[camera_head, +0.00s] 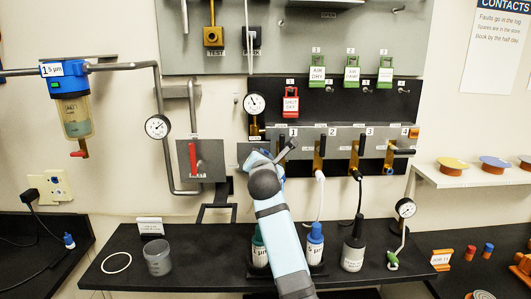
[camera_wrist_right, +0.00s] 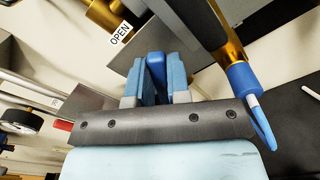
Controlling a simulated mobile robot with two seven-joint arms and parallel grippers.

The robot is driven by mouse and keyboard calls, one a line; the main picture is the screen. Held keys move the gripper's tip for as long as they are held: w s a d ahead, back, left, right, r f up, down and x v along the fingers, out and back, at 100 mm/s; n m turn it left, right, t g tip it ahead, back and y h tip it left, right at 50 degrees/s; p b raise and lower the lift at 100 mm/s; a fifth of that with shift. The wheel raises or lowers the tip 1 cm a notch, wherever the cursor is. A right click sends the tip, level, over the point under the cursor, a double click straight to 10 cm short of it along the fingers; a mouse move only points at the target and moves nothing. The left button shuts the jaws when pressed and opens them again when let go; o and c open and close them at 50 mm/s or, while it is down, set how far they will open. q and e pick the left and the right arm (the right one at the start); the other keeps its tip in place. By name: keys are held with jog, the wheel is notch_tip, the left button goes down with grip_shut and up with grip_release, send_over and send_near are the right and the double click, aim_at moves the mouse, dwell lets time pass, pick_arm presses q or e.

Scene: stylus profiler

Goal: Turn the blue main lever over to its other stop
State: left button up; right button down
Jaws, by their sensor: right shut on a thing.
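The blue main lever (camera_wrist_right: 155,72) shows in the right wrist view as a dark blue bar between the two light blue fingers of my right gripper (camera_wrist_right: 160,80). The gripper is shut on it, with a finger against each side. In the head view my right arm reaches up from the bottom, and the gripper (camera_head: 262,162) is at the wall panel, below the pressure gauge. The arm's wrist hides the lever there. An OPEN label (camera_wrist_right: 121,33) sits on the panel near the lever. My left gripper is in neither view.
Brass valves with black handles (camera_head: 319,152) stand in a row just right of the gripper. A red-handled valve (camera_head: 193,158) is on a grey plate to the left.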

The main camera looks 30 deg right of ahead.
jog(key=n+p, duration=0.2)
jog(key=a+r+n+p, duration=0.1)
jog(key=n+p, duration=0.1)
jog(key=shift+w, duration=0.35)
jog(key=n+p, duration=0.2)
jog(key=shift+w+a+f+n, duration=0.15)
jog(key=shift+w+a+n, duration=0.05)
jog(key=shift+a+n, duration=0.2)
jog(key=shift+f, duration=0.1)
jog(key=c, duration=1.1)
grip_release()
